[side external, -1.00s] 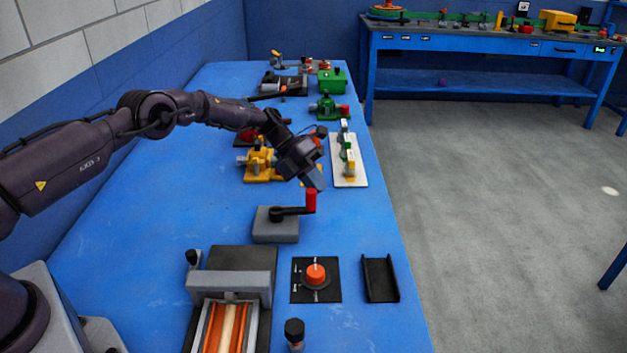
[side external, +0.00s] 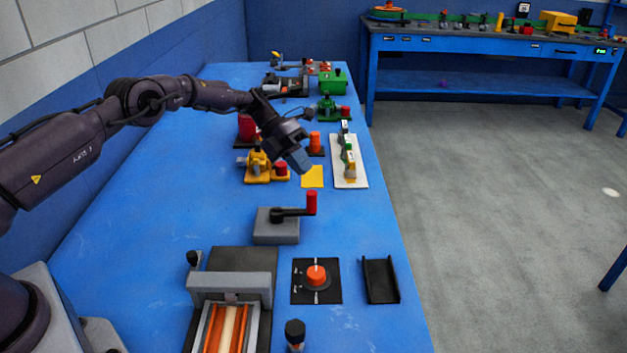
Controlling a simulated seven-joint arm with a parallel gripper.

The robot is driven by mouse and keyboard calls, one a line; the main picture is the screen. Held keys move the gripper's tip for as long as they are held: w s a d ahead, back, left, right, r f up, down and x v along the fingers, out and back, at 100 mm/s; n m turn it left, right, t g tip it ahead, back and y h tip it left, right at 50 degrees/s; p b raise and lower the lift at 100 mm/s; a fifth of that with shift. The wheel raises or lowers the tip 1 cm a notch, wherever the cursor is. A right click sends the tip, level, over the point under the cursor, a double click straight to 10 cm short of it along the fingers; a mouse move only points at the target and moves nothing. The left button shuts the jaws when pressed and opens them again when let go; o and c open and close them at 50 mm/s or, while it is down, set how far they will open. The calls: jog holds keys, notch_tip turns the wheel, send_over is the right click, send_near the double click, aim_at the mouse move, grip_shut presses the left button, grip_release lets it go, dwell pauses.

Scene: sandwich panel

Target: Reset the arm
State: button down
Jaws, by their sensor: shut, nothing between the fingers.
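My gripper (side external: 300,162) is in the air over the blue table (side external: 150,195), at the end of my arm reaching in from the left. Its fingers point down and to the right, and they look shut and empty. In the picture it lies above a yellow square (side external: 312,177) and a grey block with a red-handled crank (side external: 277,226). It appears apart from both.
A yellow device (side external: 261,168) and an orange knob (side external: 316,143) are close by the gripper. A white board with small parts (side external: 350,172) lies to the right. In front are a grey press-like unit (side external: 229,287), a red dial (side external: 316,274) and a black channel (side external: 380,279).

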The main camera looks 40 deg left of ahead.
jog(key=w+v, duration=0.1)
jog(key=v, duration=0.6)
jog(key=s+f+m+y, duration=0.1)
jog(key=s+f+m, duration=0.25)
jog(key=m, duration=0.55)
jog(key=s+d+r+m+t+y, duration=0.1)
jog(key=s+d+r+m+y, duration=0.1)
jog(key=s+r+m, duration=0.5)
jog(key=s+d+r+m+t+y, duration=0.1)
jog(key=s+d+r+m+y, duration=0.2)
jog(key=s+r+m, duration=0.4)
jog(key=s+d+r+m+t+y, duration=0.2)
jog(key=s+d+r+m, duration=0.3)
jog(key=s+m, duration=1)
jog(key=s+r+y, duration=0.1)
jog(key=s+r, duration=0.2)
jog(key=s, duration=0.2)
jog(key=shift+s, duration=0.2)
